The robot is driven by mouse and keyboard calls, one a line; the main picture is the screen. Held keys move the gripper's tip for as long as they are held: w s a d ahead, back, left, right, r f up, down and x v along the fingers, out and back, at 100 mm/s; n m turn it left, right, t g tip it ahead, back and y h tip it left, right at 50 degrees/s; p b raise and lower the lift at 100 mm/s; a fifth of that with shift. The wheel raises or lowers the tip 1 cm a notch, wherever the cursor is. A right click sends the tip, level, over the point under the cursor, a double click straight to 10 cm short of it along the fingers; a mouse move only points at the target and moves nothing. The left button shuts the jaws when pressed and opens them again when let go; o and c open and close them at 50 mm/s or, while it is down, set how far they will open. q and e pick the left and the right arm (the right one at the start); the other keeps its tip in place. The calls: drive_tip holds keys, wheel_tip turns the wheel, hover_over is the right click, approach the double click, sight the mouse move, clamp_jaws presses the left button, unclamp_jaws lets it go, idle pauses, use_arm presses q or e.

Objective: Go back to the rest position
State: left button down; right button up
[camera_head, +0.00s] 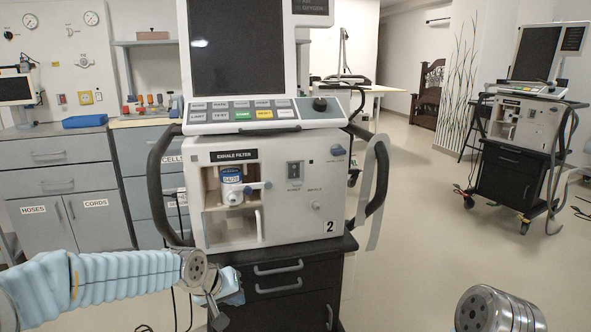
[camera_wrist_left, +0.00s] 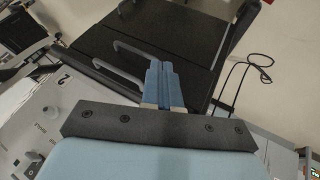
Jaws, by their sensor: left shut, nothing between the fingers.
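My left arm, in a pale blue sleeve, comes in from the left in the head view. Its gripper (camera_head: 222,304) hangs low in front of the ventilator cart's black drawers, mostly hidden by its own wrist. In the left wrist view the two blue fingers (camera_wrist_left: 162,83) are shut together with nothing between them. The ventilator (camera_head: 265,185), marked 2, stands upright ahead with a dark screen. A white and blue exhale filter (camera_head: 232,187) sits in its open bay. Part of my right arm shows at the bottom right; its gripper is out of view.
The black drawer cart (camera_head: 290,290) bears the ventilator, with drawer handles facing me. Grey cabinets (camera_head: 62,190) with a blue tray (camera_head: 85,121) stand at left. A second ventilator (camera_head: 522,125) on a wheeled cart stands at far right. The floor (camera_head: 420,230) between the carts is clear.

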use_arm(q)
drive_tip(key=s+d+f+g, duration=0.1)
drive_tip(key=s+f, duration=0.2)
drive_tip(key=f, duration=0.5)
drive_tip(key=s+d+f+g, duration=0.1)
drive_tip(key=s+f, duration=0.1)
drive_tip(key=f, duration=0.6)
drive_tip(key=s+f+g, duration=0.3)
drive_tip(key=s+f, duration=1.4)
drive_tip(key=s, duration=0.4)
drive_tip(key=shift+d+f, duration=0.25)
